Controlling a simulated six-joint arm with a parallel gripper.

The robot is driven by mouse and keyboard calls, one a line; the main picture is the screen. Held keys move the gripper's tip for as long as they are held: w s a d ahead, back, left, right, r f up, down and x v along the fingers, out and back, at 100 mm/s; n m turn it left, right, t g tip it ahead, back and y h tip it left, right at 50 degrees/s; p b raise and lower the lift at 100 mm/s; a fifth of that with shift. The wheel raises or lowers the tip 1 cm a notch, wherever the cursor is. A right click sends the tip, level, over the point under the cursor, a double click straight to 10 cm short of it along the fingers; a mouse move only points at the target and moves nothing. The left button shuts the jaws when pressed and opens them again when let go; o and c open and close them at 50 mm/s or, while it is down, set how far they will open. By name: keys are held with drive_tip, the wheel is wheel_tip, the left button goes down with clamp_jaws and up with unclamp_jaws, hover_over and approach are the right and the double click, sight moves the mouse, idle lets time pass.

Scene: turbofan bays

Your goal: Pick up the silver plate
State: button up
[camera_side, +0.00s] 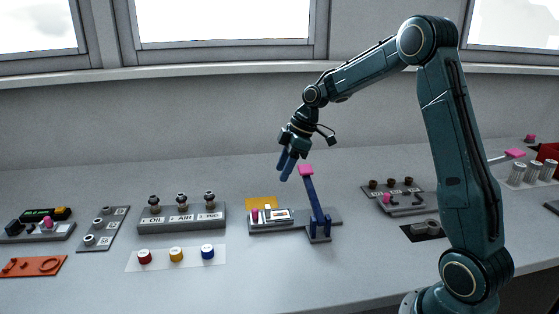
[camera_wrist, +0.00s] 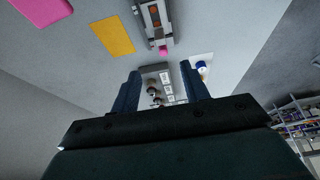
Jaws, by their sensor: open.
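A small silver-white plate (camera_side: 279,215) with dark marks lies on a grey fixture (camera_side: 268,228) near the middle of the table. I take it to be the silver plate, though it is small. In the wrist view the fixture (camera_wrist: 141,12) shows at the top, with a pale plate-like part (camera_wrist: 154,14) on it. My gripper (camera_side: 286,168) is open and empty, well above the table and behind the fixture, pointing down. In the wrist view its two fingers (camera_wrist: 160,69) stand apart with no object held between them.
A pink-topped blue lever (camera_side: 314,203) rises right of the plate. A pink knob (camera_side: 255,215) stands at its left and a yellow-orange sheet (camera_side: 261,202) lies behind. A labelled block (camera_side: 180,219) and coloured caps (camera_side: 176,255) sit left. The front table is clear.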

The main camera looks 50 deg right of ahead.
approach(266, 207)
drive_tip(key=shift+x, duration=2.5)
drive_tip(key=shift+x, duration=2.55)
drive_tip(key=shift+d, duration=0.1)
drive_tip(key=c, duration=0.9)
drive_tip(key=shift+r, duration=0.15)
wheel_tip(266, 207, up, 20)
drive_tip(key=shift+f, duration=0.15)
